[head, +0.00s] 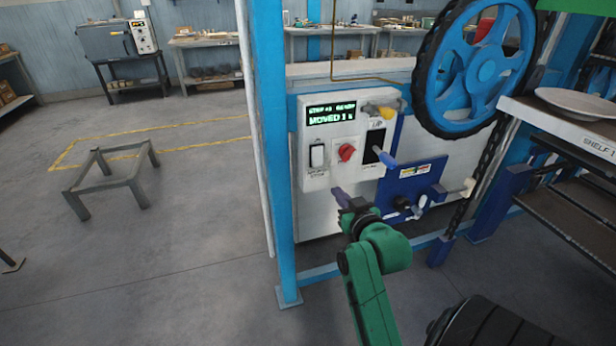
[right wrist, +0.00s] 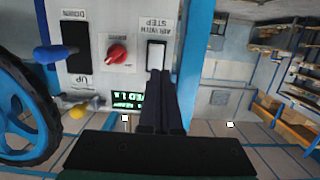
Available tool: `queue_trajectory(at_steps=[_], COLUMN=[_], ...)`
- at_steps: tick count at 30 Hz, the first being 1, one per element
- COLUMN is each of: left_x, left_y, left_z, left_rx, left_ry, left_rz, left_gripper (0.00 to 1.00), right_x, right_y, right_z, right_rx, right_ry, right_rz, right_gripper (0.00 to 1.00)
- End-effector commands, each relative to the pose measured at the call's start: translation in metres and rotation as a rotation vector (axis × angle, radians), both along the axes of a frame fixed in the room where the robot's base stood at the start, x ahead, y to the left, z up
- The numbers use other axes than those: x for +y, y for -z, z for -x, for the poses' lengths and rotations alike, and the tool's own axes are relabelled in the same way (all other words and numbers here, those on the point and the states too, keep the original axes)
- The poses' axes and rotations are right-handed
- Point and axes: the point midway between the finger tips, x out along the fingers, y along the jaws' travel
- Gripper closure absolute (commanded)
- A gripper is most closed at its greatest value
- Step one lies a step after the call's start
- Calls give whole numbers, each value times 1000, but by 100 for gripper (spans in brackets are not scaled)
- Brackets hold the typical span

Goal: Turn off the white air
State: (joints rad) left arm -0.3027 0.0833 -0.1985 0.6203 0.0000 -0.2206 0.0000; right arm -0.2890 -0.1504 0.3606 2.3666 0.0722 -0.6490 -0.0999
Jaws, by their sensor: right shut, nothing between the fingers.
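The white air switch (head: 317,156) is a white rocker in a dark frame, at the left of the grey control panel (head: 312,182). In the right wrist view, where the panel appears upside down, the white switch (right wrist: 156,53) has a label above it that seems to read "AIR WITH STEP". My right gripper (head: 341,193) is shut and empty, below and slightly right of the switch in the head view. In the right wrist view its fingertips (right wrist: 160,74) overlap the switch's lower end; I cannot tell whether they touch. My left gripper is not in view.
Right of the switch are a red knob (head: 346,152) and a black up/down lever plate (head: 373,146) with a blue handle. A lit display (head: 331,113) is above. A blue post (head: 270,130) stands left; a large blue wheel (head: 487,70) is at upper right.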

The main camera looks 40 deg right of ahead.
Motion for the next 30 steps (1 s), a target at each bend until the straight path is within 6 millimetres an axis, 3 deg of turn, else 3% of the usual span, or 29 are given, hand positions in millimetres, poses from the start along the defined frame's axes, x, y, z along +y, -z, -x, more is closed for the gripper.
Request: queue_trajectory(at_steps=[8,24,30], left_x=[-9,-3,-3], left_y=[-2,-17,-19], left_z=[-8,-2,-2], left_rx=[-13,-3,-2], left_ry=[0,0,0], left_rz=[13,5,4], left_gripper=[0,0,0], right_x=[-1,-37,-44], right_y=[1,18,24], right_z=[-6,-108,-129], right_rx=[-1,0,1], right_ry=[-2,-1,-2], right_rz=[0,-2,-2], right_gripper=[100,100,100])
